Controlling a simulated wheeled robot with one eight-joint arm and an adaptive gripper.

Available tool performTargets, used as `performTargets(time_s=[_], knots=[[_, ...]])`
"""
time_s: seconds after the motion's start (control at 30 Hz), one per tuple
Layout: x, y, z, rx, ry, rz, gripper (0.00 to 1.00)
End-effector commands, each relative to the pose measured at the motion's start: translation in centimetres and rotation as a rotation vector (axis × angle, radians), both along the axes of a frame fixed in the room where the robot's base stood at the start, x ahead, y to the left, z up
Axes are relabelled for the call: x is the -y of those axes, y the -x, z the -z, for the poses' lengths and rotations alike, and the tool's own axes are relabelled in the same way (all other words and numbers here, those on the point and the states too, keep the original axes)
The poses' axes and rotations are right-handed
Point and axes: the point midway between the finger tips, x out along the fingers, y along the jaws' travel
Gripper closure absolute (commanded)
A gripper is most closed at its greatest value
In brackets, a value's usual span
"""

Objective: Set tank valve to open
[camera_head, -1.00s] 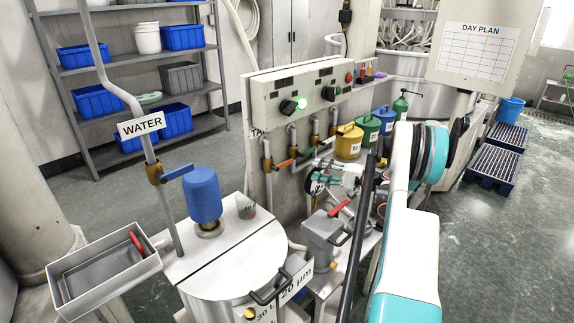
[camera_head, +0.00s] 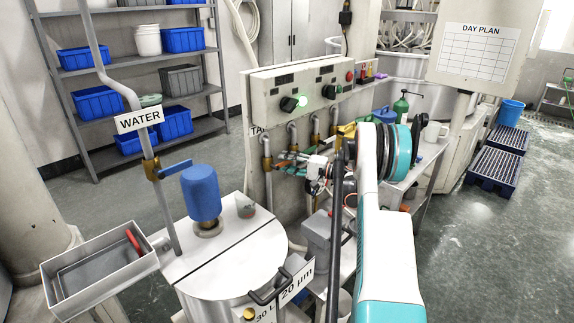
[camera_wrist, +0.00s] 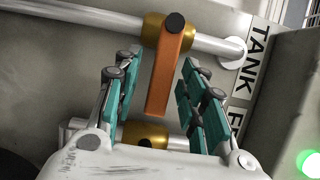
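The tank valve is a brass body (camera_wrist: 154,29) with an orange lever (camera_wrist: 166,75), on a pale pipe beside a label reading "TANK" in the wrist view. The lever stands crosswise to the pipe. My gripper (camera_wrist: 160,68) is open, with teal finger pads on both sides of the lever. A gap shows on each side, so I see no clear contact. In the head view the tank valve (camera_head: 266,165) is on the leftmost pipe under the control panel, and my gripper (camera_head: 312,168) reaches toward it from the right, partly hidden by my arm.
A second brass valve (camera_wrist: 150,134) lies close below the lever in the wrist view. The control panel (camera_head: 300,92) with a green light is above the pipes. The lidded tank (camera_head: 225,265) with a blue motor (camera_head: 201,193) and the water valve (camera_head: 152,168) are left.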

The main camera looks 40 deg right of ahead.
Motion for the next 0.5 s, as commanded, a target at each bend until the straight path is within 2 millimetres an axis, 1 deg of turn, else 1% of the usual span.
performTargets(time_s=[0.27, 0.3, 0.37, 0.4, 0.47, 0.5], knots=[[-0.07, -0.16, -0.04, 0.0, 0.0, 0.0, 0.62], [-0.07, -0.16, -0.04, 0.0, 0.0, 0.0, 0.64], [-0.07, -0.16, -0.03, 0.0, 0.0, 0.0, 0.78], [-0.06, -0.15, -0.03, 0.0, 0.0, 0.0, 0.87], [-0.06, -0.15, -0.03, 0.0, 0.0, 0.0, 1.0], [-0.06, -0.15, -0.02, 0.0, 0.0, 0.0, 1.0]])
